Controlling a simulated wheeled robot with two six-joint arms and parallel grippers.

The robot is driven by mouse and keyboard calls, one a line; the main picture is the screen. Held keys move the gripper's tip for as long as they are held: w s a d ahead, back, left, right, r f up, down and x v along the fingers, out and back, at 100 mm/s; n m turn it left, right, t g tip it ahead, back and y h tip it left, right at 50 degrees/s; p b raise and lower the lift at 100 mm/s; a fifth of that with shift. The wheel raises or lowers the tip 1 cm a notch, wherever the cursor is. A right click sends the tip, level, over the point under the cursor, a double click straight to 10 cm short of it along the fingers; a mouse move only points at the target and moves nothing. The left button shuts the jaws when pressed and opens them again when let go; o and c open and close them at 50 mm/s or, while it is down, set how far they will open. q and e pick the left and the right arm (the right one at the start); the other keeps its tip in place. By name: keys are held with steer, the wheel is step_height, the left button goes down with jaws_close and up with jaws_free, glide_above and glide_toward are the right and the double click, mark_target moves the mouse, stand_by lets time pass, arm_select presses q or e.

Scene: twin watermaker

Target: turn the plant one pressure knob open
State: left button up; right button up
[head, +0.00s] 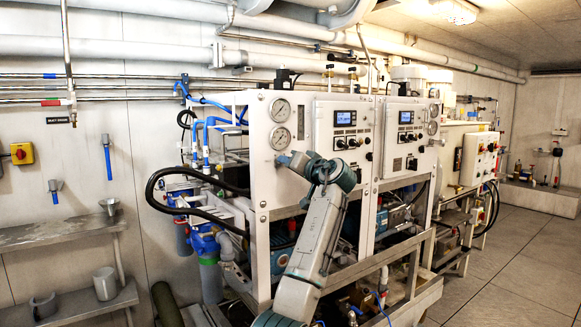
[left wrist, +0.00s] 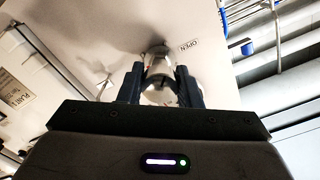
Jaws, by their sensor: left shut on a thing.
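The plant one pressure knob (left wrist: 157,62) is a silver, rounded knob on a white panel (left wrist: 120,35). In the left wrist view an "OPEN" label (left wrist: 188,46) is printed just right of it. My left gripper (left wrist: 159,84) is shut on the knob, one dark finger on each side. In the head view my left gripper (head: 284,160) reaches the white front panel (head: 262,195) below two round gauges (head: 280,108). The knob is hidden there by my gripper and wrist. The knob's turn angle cannot be told. My right gripper is not in view.
Right of my arm stand control boxes with small displays (head: 343,118) and dark knobs. Black hoses (head: 165,190) and blue fittings lie left of the panel. Metal shelves (head: 65,230) line the left wall. Open floor (head: 520,260) lies at the right.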

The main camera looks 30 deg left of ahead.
arm_select(q)
steer(key=shift+f, duration=0.2)
steer(key=o, duration=1)
steer(key=shift+r, duration=0.1)
steer(key=shift+d, duration=0.3)
steer(key=b+v, duration=0.1)
steer(key=v, duration=0.9)
steer(key=shift+s+d+b, duration=0.1)
steer(key=shift+s+b, duration=0.05)
steer(key=shift+b, duration=0.2)
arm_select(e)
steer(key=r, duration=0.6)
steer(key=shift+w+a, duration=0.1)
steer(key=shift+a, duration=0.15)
